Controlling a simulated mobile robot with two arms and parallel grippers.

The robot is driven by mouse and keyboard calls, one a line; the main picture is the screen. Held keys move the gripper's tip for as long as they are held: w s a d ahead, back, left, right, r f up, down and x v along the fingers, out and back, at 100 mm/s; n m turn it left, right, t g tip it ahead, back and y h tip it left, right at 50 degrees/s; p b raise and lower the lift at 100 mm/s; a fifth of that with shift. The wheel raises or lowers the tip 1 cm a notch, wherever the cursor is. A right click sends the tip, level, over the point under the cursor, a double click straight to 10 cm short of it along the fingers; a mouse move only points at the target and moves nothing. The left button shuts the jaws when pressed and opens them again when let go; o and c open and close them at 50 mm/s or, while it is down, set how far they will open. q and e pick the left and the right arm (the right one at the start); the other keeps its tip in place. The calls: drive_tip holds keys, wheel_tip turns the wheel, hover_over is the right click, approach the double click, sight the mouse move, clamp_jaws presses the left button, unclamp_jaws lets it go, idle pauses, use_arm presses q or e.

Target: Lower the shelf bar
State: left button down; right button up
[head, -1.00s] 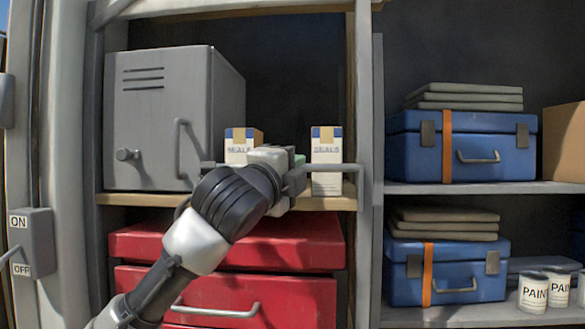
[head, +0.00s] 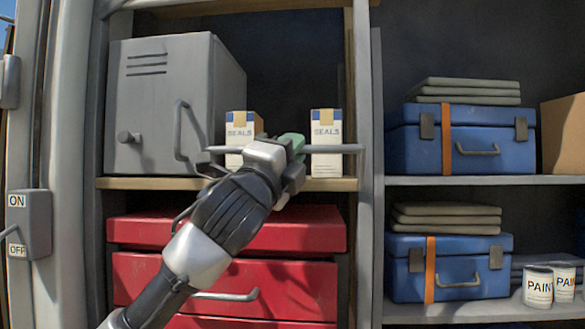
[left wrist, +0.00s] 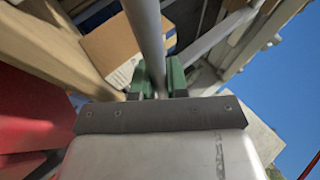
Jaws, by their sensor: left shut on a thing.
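The shelf bar (head: 335,149) is a thin grey horizontal rod in front of the middle shelf, crossing the front of two white SEALS boxes. Its right end reaches the grey upright. My left gripper (head: 291,147) is shut on the bar, between the two boxes. In the left wrist view the bar (left wrist: 146,35) runs between the green fingers of the left gripper (left wrist: 157,78). The gripper hides a middle stretch of the bar. My right gripper is not in view.
The SEALS boxes (head: 326,165) stand just behind the bar on the wooden shelf (head: 330,185). A grey metal cabinet (head: 150,100) stands at left and a red drawer unit (head: 310,235) below. Blue cases (head: 475,160) fill shelves at right. An ON/OFF switch box (head: 32,222) is far left.

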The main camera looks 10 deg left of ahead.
use_arm(q)
drive_tip(key=m+h+b, duration=0.1)
drive_tip(key=s+f+m+h+b, duration=0.1)
drive_tip(key=h+b, duration=0.1)
drive_tip(key=shift+s+m+t+h, duration=0.15)
drive_tip(key=shift+m+t+h, duration=0.15)
drive_tip(key=shift+m, duration=0.1)
drive_tip(key=shift+r, duration=0.1)
